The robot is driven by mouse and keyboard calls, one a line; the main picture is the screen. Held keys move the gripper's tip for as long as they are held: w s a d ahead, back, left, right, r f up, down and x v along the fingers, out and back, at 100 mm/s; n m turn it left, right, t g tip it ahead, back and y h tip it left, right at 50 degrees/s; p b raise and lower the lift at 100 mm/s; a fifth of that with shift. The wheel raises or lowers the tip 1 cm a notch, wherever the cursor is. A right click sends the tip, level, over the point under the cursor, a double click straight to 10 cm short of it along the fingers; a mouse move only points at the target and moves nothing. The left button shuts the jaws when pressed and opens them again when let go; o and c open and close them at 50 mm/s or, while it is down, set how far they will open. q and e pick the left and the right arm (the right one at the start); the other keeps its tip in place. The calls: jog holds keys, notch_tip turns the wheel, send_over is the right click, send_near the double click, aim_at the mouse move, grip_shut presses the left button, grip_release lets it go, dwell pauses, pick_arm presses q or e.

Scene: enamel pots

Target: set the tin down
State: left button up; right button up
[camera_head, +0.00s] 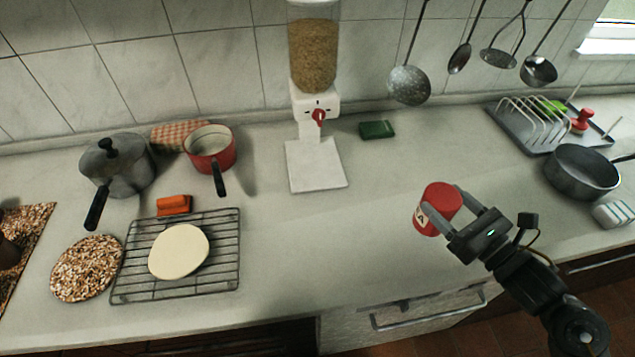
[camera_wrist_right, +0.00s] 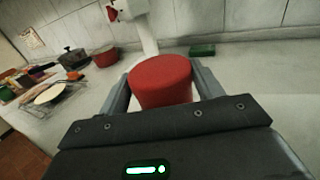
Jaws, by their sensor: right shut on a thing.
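The red tin (camera_head: 436,208) has a plain red lid and a pale label with dark letters. My right gripper (camera_head: 446,208) is shut on it, one finger on each side, over the right part of the counter near its front edge. In the right wrist view the tin (camera_wrist_right: 161,80) stands between the two fingers (camera_wrist_right: 160,88), its red lid towards the camera. It looks slightly tilted in the head view. I cannot tell whether its base touches the counter. My left gripper is not in view.
The counter (camera_head: 370,240) is clear left of the tin. A dispenser (camera_head: 315,165) and green sponge (camera_head: 377,129) stand behind. A dark pan (camera_head: 581,172) and dish rack (camera_head: 530,125) are at right. A wire rack (camera_head: 225,255), red saucepan (camera_head: 211,150) and grey pot (camera_head: 118,168) are at left.

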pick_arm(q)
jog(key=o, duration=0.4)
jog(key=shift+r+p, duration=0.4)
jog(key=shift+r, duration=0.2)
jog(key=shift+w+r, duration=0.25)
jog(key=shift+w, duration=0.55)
pick_arm(e)
jog(key=s+d+r+n+g+y, duration=0.2)
jog(key=s+d+r+y, duration=0.1)
jog(key=s+r, duration=0.3)
jog(key=shift+d+r, duration=0.65)
jog(key=shift+r, duration=0.4)
